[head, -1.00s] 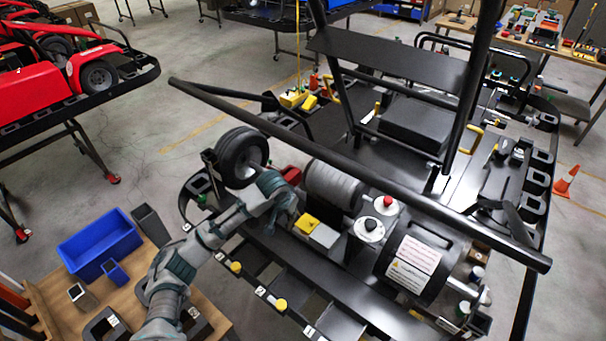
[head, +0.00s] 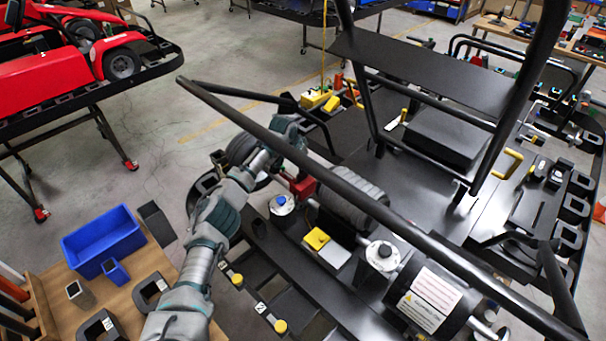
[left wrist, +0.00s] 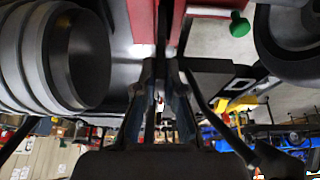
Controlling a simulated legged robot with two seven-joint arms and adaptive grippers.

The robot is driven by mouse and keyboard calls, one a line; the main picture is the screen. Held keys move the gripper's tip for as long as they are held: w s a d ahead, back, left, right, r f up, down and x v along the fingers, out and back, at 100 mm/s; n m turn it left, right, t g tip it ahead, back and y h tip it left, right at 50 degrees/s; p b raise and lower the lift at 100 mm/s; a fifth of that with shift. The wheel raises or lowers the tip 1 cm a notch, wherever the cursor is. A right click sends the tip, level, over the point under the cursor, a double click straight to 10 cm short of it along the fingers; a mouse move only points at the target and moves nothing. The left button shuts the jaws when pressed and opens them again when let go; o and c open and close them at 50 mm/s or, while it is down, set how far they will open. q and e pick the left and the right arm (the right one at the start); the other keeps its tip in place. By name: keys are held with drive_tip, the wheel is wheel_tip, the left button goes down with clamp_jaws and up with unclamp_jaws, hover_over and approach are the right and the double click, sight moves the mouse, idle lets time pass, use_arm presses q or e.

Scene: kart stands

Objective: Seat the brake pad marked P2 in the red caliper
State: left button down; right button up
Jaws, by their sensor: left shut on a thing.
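The red caliper (head: 302,188) sits beside the wheel (head: 241,150) at the near left of the kart, and its red body shows at the top of the left wrist view (left wrist: 144,22). My left gripper (head: 287,128) is just beyond and above the caliper in the head view. In the left wrist view its fingers (left wrist: 164,78) are shut on a thin dark piece, presumably the brake pad, in line with the dark gap between the red parts. I cannot read a P2 mark or tell how deep the piece sits. My right gripper is not in view.
A long black bar (head: 400,232) crosses above the kart, close to my left gripper. A ribbed grey cylinder (head: 352,195) lies right of the caliper. A blue-topped canister (head: 283,204) stands in front. A blue bin (head: 103,243) is on the wooden table at left.

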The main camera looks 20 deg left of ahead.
sight(300, 172)
use_arm(q)
drive_tip(key=f, duration=0.2)
drive_tip(key=s+f, duration=0.1)
drive_tip(key=shift+a+f, duration=0.15)
drive_tip(key=shift+a, duration=0.1)
drive_tip(key=shift+s+f, duration=0.25)
drive_tip(key=shift+f, duration=0.2)
drive_tip(key=shift+w+d+f, duration=0.1)
drive_tip(key=shift+f, duration=0.05)
drive_tip(key=c, duration=1.3)
unclamp_jaws()
drive_tip(key=shift+w+f, duration=0.2)
drive_tip(key=shift+w, duration=0.05)
drive_tip(key=shift+o, duration=0.2)
drive_tip(key=shift+w, duration=0.15)
drive_tip(key=shift+w+a, duration=0.1)
drive_tip(key=shift+a, duration=0.15)
drive_tip(key=shift+r, duration=0.55)
drive_tip(key=v, duration=1.1)
drive_tip(key=shift+r, duration=0.15)
